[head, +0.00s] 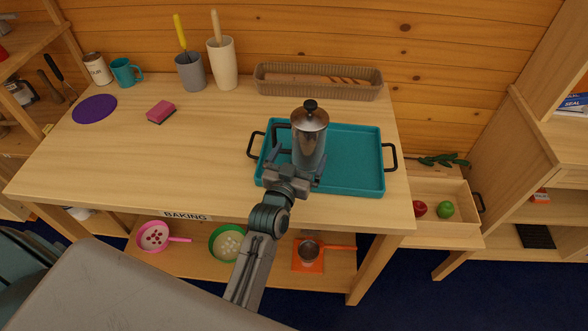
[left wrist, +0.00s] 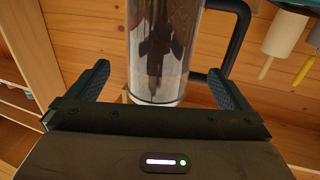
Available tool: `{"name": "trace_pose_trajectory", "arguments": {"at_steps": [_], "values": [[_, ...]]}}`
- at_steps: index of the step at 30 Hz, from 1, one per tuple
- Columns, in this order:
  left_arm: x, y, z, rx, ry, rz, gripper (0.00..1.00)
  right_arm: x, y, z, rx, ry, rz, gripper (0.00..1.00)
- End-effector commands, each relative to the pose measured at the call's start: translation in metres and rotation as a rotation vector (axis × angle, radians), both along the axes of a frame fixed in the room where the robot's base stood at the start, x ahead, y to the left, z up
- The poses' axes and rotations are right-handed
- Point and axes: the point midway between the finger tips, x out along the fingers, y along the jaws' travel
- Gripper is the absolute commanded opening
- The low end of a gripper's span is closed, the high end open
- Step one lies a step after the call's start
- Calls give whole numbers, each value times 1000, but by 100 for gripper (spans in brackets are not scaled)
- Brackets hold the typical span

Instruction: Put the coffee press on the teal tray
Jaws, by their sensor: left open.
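The coffee press (head: 309,138), a metal-and-glass cylinder with a silver lid and black knob, stands upright over the left part of the teal tray (head: 356,165). Its base is hidden behind my gripper, so I cannot tell whether it touches the tray. My left gripper (head: 296,165) is open at the near side of the press, with its fingers on either side. In the left wrist view, which appears upside down, the press (left wrist: 160,50) shows between the open fingers (left wrist: 157,90) with gaps at both sides. Its black handle (left wrist: 238,35) is at the right. My right gripper is not in view.
A long woven basket (head: 320,82) lies behind the tray. A cream crock (head: 222,62), a grey utensil cup (head: 190,72), a teal mug (head: 125,72), a pink sponge (head: 161,112) and a purple mat (head: 95,109) are on the table (head: 130,160). The table's front left is clear.

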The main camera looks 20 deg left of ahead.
Motion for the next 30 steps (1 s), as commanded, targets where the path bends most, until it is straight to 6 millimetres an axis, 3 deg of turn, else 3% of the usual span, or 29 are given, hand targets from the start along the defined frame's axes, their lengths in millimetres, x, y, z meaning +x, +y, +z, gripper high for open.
{"name": "trace_pose_trajectory", "arguments": {"at_steps": [3,9,30], "values": [[-21,0,-3,-2,1,1,100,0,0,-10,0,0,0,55],[-38,0,-1,-1,-1,0,100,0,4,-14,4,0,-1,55],[-39,-1,0,0,0,0,100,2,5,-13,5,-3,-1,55]]}}
